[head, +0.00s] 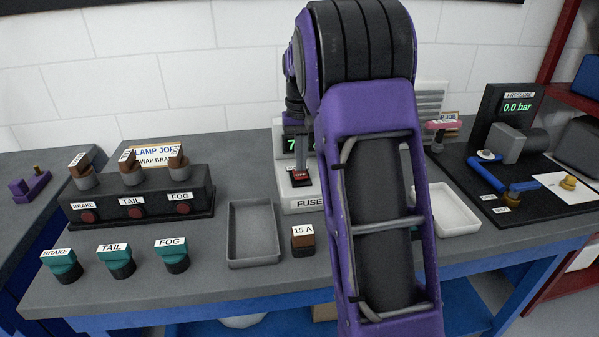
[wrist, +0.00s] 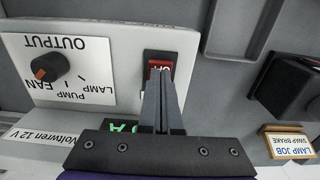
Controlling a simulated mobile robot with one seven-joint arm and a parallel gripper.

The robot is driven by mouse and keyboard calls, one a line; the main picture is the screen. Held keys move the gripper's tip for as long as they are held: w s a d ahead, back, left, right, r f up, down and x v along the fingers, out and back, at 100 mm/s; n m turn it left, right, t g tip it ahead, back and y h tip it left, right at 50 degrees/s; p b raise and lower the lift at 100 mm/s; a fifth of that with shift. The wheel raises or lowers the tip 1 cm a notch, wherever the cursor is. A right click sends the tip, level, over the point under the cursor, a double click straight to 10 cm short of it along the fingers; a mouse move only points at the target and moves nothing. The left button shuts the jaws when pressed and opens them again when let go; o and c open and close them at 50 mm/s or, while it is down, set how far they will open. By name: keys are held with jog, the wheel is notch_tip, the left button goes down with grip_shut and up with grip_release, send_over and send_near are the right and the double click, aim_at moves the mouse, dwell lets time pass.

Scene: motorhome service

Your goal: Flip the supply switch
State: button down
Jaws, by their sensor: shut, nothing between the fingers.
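The supply switch (head: 300,176) is a small red rocker in a dark frame on the white supply unit (head: 303,204), and its label appears to read OFF. In the wrist view the red switch (wrist: 160,68) shows just beyond my fingertips, partly covered by them. My gripper (head: 301,165) is shut and empty, pointing down at the switch. In the wrist view its two fingers (wrist: 164,88) lie together over the switch's lower part. I cannot tell whether they touch it. My arm hides much of the supply unit in the head view.
An output knob (wrist: 50,67) sits beside the switch on the unit. A grey tray (head: 253,262) and a 15 A fuse (head: 303,239) lie in front. The lamp block (head: 140,200) stands left; the pressure rig (head: 505,150) stands right.

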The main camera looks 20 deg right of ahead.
aim_at(301, 175)
jog(key=shift+f+b, duration=0.45)
jog(key=shift+f, duration=0.55)
dwell(0.3)
notch_tip(301, 175, up, 7)
jog(key=p, duration=0.6)
jog(key=shift+r, duration=0.1)
dwell(0.4)
